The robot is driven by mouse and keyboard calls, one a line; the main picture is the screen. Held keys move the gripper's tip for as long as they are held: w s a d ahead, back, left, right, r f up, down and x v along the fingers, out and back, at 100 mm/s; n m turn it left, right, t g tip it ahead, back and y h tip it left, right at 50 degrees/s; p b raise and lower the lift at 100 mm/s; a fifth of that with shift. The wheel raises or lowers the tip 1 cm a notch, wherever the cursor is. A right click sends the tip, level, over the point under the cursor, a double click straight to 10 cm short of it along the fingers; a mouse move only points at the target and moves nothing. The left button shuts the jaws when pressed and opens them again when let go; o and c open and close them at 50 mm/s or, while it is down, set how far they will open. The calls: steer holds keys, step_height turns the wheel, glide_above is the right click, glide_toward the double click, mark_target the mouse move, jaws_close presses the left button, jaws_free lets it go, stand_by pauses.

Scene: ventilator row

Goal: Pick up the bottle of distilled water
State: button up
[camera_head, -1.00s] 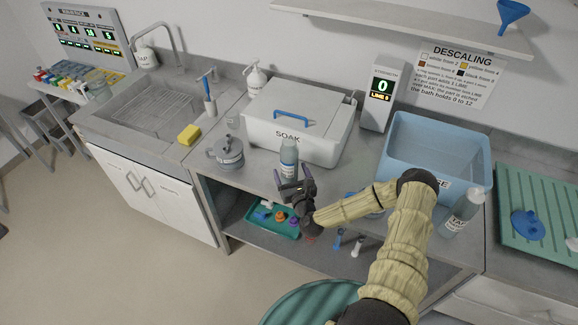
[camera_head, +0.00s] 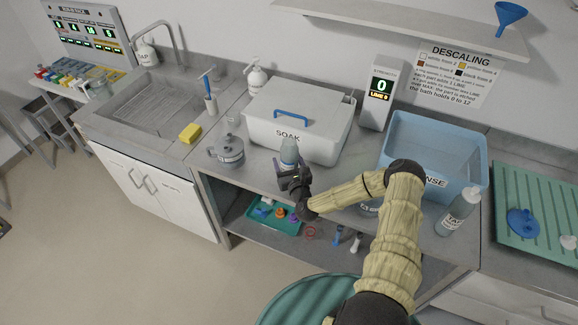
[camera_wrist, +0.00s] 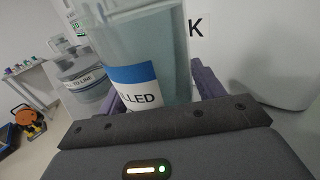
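The bottle of distilled water (camera_head: 289,152) stands upright on the counter in front of the soak bath. In the wrist view the bottle (camera_wrist: 140,60) is close and large, with a blue and white label reading "LLED". My gripper (camera_head: 290,172) is at the bottle, with its purple fingers on either side of it. In the wrist view the fingers (camera_wrist: 155,92) look spread, and the bottle stands between them. The bottle's lower part is hidden by the gripper's body.
The white soak bath (camera_head: 262,133) is just behind the bottle. A grey lidded pot (camera_head: 228,152) stands to the left. The blue rinse tub (camera_head: 437,140) and a tap-water bottle (camera_head: 458,212) are to the right. A teal tray (camera_head: 262,222) lies on the shelf below.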

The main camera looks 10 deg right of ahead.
mark_target(287, 141)
steer(key=c, duration=1)
steer(key=shift+r, duration=0.2)
steer(key=shift+r+b, duration=1.45)
steer(key=shift+r, duration=3.4)
